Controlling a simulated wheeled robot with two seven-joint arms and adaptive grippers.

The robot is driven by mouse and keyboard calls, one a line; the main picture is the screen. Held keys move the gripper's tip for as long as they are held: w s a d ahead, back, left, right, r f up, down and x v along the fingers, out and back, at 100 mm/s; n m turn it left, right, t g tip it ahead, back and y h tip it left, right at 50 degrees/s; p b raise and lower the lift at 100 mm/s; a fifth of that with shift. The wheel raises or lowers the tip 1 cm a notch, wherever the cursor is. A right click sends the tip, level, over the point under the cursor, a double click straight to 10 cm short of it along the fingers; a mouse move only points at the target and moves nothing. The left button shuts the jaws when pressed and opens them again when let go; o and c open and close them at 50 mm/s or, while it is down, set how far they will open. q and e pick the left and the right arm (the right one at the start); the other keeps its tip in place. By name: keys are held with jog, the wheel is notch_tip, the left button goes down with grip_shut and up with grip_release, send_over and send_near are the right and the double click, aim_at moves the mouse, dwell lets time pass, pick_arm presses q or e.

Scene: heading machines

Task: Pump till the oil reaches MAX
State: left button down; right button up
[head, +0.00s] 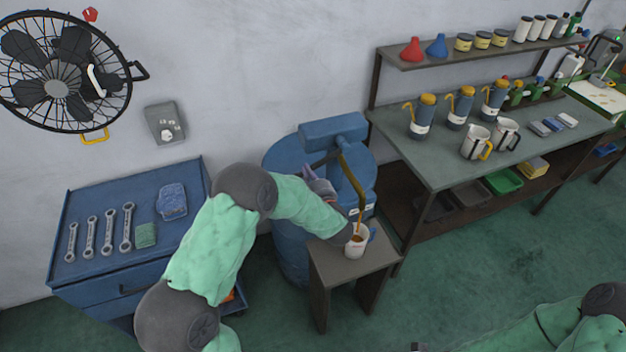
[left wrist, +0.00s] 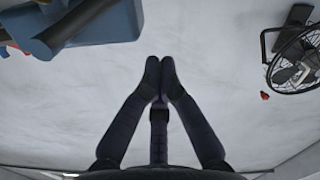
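A blue drum (head: 290,225) stands by the wall with a pump on top. Amber oil shows in the jug, and a thin amber stream seems to run from the spout. The MAX mark is too small to read. My left gripper (head: 318,184) is beside the pump, partly behind my forearm. In the left wrist view its fingertips (left wrist: 160,68) are together with nothing between them, apart from the dark lever (left wrist: 80,28). My right gripper is not in view.
The jug stands on a small stand (head: 342,268). A blue tool cabinet (head: 110,270) with wrenches is at left, below a wall fan (head: 55,88). A bench (head: 450,170) with oil cans and jugs is at right.

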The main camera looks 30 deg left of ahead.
aim_at(321, 163)
pick_arm(q)
jog(key=shift+w+a+f, duration=0.35)
jog(key=shift+w+f, duration=0.3)
jog(key=shift+w+a+f, duration=0.4)
jog(key=shift+w+f, duration=0.2)
jog(key=shift+w, duration=0.1)
jog(key=shift+w+a+f, duration=0.35)
jog(key=shift+w+f, duration=0.3)
jog(key=shift+w+d+f+b, duration=0.1)
jog(key=shift+f+b, duration=0.35)
jog(key=shift+b, duration=0.15)
jog(key=shift+w+d+f+b, duration=0.1)
jog(key=shift+f+b, duration=0.3)
jog(key=shift+b, duration=0.15)
jog(key=shift+a+r, duration=0.1)
jog(key=shift+a, duration=0.05)
